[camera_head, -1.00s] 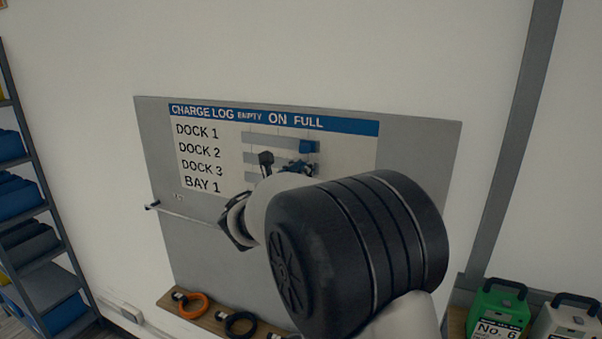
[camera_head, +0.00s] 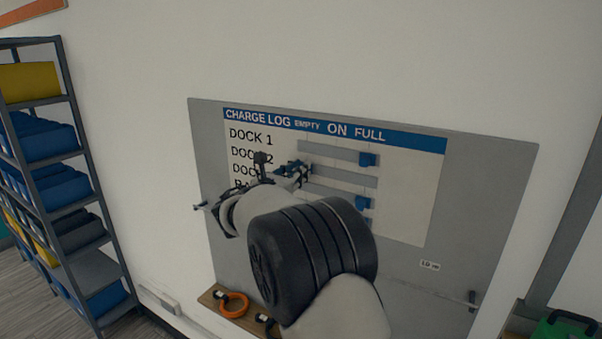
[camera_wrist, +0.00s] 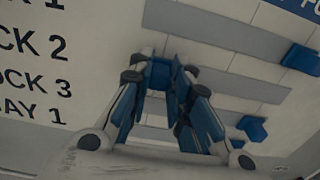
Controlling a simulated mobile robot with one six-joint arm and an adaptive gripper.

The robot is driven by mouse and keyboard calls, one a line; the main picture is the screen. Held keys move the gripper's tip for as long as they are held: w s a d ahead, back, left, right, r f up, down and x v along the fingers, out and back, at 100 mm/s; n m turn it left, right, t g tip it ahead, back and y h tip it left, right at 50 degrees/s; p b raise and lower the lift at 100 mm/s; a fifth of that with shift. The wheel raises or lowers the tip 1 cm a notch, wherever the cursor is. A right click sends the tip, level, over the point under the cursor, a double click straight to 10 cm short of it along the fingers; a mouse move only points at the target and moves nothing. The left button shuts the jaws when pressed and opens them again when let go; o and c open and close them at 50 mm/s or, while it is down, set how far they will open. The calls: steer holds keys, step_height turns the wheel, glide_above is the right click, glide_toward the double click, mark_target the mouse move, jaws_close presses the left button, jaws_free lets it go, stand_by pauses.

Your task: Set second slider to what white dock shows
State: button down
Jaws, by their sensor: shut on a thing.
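The charge log board (camera_head: 488,185) hangs on the wall, with rows for DOCK 1, DOCK 2, DOCK 3 and BAY 1 and columns EMPTY, ON and FULL. My gripper (camera_head: 298,172) is at the left end of the second track (camera_head: 345,178), under the EMPTY heading. In the wrist view my gripper (camera_wrist: 166,78) is shut on the blue second slider (camera_wrist: 160,73). The first slider (camera_head: 367,160) sits toward the right of its track, and the third slider (camera_head: 363,203) also sits to the right. My arm hides part of the row labels and lower board. No white dock is in view.
A shelf rack (camera_head: 65,185) with blue and yellow bins stands at the left. A small wooden ledge below the board holds an orange ring (camera_head: 233,303). A green case (camera_head: 565,328) shows at the lower right.

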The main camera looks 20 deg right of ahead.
steer(key=shift+w+a+r, duration=0.1)
steer(key=shift+r, duration=0.05)
steer(key=c, duration=1.5)
jaws_free()
steer(key=shift+w+a, duration=0.1)
steer(key=v, duration=1.2)
